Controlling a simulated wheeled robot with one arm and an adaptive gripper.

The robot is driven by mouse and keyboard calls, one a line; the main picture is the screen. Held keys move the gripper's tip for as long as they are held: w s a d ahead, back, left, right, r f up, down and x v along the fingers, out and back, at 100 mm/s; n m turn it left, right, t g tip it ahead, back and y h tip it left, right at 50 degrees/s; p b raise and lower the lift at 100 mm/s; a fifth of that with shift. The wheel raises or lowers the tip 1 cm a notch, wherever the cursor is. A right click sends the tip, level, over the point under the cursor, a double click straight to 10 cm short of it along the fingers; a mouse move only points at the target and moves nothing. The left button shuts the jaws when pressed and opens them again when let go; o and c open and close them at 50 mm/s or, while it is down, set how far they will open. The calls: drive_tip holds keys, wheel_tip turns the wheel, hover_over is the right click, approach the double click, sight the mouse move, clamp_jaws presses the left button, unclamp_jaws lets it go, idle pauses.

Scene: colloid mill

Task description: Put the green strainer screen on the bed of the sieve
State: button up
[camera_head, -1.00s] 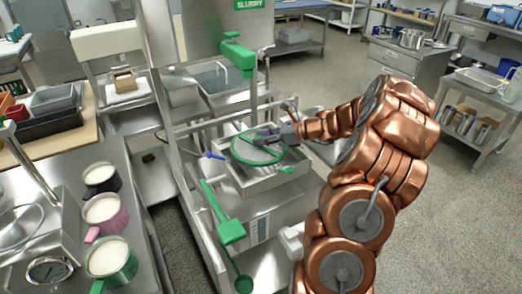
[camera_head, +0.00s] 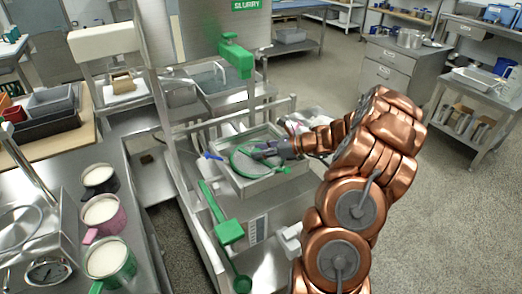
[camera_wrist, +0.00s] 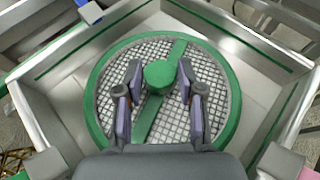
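The green strainer screen (camera_head: 240,161) is a round metal mesh with a green rim, a green crossbar and a round green knob. It lies inside the square metal sieve box (camera_head: 265,184). In the wrist view the screen (camera_wrist: 107,100) sits within the box walls (camera_wrist: 50,118), and its rim covers most of the bed. My gripper (camera_head: 257,152) is low over the screen. In the wrist view its fingers (camera_wrist: 160,80) stand on both sides of the knob, with a visible gap at each side. Part of the near rim is hidden by my gripper.
Several filled mugs (camera_head: 108,260) stand on the left counter. A small blue lever (camera_head: 212,156) is by the box's left edge.

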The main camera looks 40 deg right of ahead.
drive_tip(key=o, duration=0.3)
drive_tip(key=shift+r, duration=0.1)
drive_tip(key=v, duration=1.2)
drive_tip(key=shift+b, duration=0.4)
drive_tip(key=a+r+n+g+y, duration=0.1)
drive_tip(key=a+r+n+g, duration=0.15)
drive_tip(key=a, duration=0.45)
drive_tip(key=a+r+n+g, duration=0.1)
drive_tip(key=a+n+g, duration=0.1)
drive_tip(key=a+n, duration=0.35)
drive_tip(key=s+a+n+g+h, duration=0.1)
drive_tip(key=s+a+n+g, duration=0.25)
drive_tip(key=s+a, duration=0.45)
drive_tip(key=s+a+n+g+h, duration=0.25)
drive_tip(key=a+n, duration=0.25)
drive_tip(key=a, duration=0.6)
drive_tip(key=s+n+h, duration=0.2)
drive_tip(key=s+n, duration=0.1)
drive_tip(key=s, duration=0.3)
drive_tip(key=s+n+g+h, duration=0.1)
drive_tip(key=s+n+h, duration=0.1)
drive_tip(key=s+n, duration=0.2)
drive_tip(key=s+n+h, duration=0.2)
drive_tip(key=s+n, duration=0.2)
drive_tip(key=s, duration=0.4)
drive_tip(key=shift+s+f+n+g, duration=0.2)
drive_tip(key=shift+f+n+g, duration=0.05)
drive_tip(key=shift+f+g, duration=0.1)
